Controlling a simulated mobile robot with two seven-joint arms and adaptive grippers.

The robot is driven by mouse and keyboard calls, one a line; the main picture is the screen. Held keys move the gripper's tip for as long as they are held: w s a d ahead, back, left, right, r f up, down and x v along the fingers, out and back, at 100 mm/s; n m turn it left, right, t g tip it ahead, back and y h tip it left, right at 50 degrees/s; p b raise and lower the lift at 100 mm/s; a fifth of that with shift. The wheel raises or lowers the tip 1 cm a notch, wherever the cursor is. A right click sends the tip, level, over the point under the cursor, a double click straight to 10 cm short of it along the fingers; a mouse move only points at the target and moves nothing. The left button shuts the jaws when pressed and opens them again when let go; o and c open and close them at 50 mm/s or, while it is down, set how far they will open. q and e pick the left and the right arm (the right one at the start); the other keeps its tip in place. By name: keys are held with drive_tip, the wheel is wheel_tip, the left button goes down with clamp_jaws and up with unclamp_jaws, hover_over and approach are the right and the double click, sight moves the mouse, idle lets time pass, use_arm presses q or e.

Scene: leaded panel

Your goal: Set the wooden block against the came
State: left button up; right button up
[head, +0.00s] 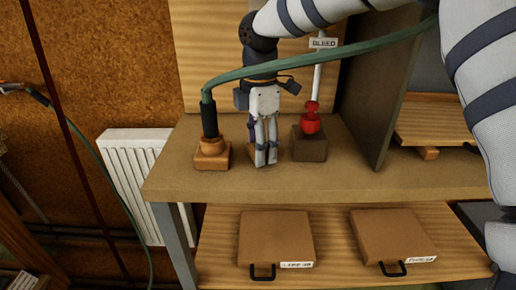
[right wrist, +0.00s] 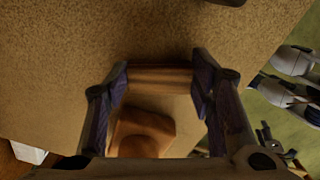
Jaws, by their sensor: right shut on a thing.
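My right gripper (head: 266,158) points down at the bench top, in the middle of the head view. Its fingers are shut on a wooden block (right wrist: 165,80), which spans between the fingertips in the right wrist view. In the head view only a little of the block (head: 252,153) shows behind and beside the fingers. The block is at or just above the bench surface; I cannot tell whether it touches. I cannot pick out the came in either view. My left gripper is not clearly seen in the head view.
An orange-brown block-shaped fitting (head: 211,155) with a green hose stands close left of the gripper. A dark block (head: 309,146) with a red fitting and a "BLEED" sign stands close right. The bench (head: 330,182) is clear in front. Two brown cases (head: 276,236) lie on the shelf below.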

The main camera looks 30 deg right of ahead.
wheel_tip(320, 180, up, 3)
drive_tip(key=shift+w+f, duration=0.1)
drive_tip(key=shift+f, duration=0.1)
use_arm(q)
drive_tip(key=shift+w+r+t+p, duration=0.4)
drive_tip(key=shift+w+r+p, duration=0.25)
drive_tip(key=shift+w+r, duration=0.25)
use_arm(e)
drive_tip(key=s+a+r, duration=0.7)
drive_tip(key=s+r, duration=0.3)
drive_tip(key=s, duration=0.2)
drive_tip(key=shift+s, duration=0.15)
